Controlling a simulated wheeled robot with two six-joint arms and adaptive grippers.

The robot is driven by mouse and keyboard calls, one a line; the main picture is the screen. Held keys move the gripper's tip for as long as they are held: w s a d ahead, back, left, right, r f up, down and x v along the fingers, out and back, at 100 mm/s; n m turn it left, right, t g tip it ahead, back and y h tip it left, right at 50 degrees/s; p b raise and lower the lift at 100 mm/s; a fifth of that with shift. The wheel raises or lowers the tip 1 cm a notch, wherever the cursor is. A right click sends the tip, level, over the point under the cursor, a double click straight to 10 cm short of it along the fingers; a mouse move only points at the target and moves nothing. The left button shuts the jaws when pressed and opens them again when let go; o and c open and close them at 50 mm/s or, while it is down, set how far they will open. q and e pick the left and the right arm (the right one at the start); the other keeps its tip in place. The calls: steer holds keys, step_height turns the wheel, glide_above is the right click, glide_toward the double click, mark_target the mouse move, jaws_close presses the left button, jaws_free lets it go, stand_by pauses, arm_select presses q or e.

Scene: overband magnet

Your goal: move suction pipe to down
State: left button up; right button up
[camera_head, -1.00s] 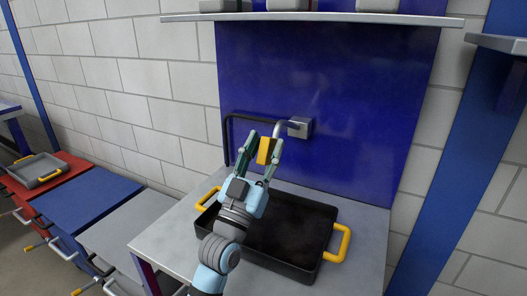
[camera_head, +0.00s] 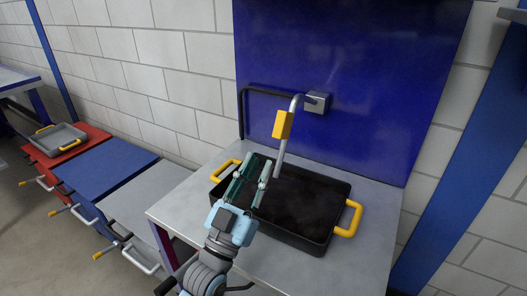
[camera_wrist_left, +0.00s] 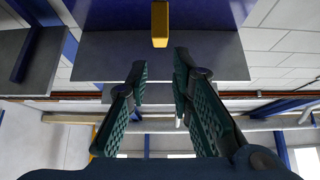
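The suction pipe (camera_head: 282,158) is a grey tube with a yellow grip (camera_head: 283,124). It bends over at its top by a wall bracket and points steeply down, slightly tilted, its lower end over or in the black tray (camera_head: 318,243). My left gripper (camera_head: 260,164) has its green-padded fingers apart and empty. It is lower than the yellow grip and nearer to me, left of the pipe's lower end. The left wrist view shows the open fingers (camera_wrist_left: 160,64) with the yellow grip (camera_wrist_left: 159,24) beyond the tips, not between them. My right gripper is not in view.
The tray has yellow handles and dark contents and stands on a grey table (camera_head: 185,215). A grey bracket (camera_head: 317,103) and a black bent pipe (camera_head: 241,115) are at the blue panel (camera_head: 350,60). A small grey tray (camera_head: 60,138) is on a red surface at the left.

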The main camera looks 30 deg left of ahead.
arm_select(q)
steer(key=shift+m, duration=0.3)
steer(key=r+p, duration=1)
steer(key=r, duration=0.1)
steer(key=r+p, duration=0.5)
steer(key=r, duration=0.1)
steer(key=shift+w+d+r, duration=0.1)
steer(key=shift+d+r, duration=0.1)
steer(key=shift+d, duration=0.1)
jaws_close()
step_height(320, 180, up, 6)
steer(key=w+g+p, duration=0.1)
steer(key=g+p, duration=0.2)
steer(key=p, duration=0.6)
steer(key=g, duration=0.5)
glide_above(283, 116)
steer(key=w, duration=0.2)
steer(key=shift+y, duration=0.3)
step_height(283, 116, down, 9)
steer(key=shift+d+r+p, duration=0.15)
steer(key=shift+r+p, duration=0.05)
steer(key=shift+p, duration=0.15)
steer(key=f, duration=0.1)
steer(key=s+f, duration=0.1)
steer(key=shift+s+f+g, duration=0.15)
steer(key=shift+f+g, duration=0.15)
steer(key=shift+f, duration=0.05)
steer(key=shift+s+f, duration=0.4)
steer(key=shift+s, duration=0.05)
steer(key=shift+w+f, duration=0.1)
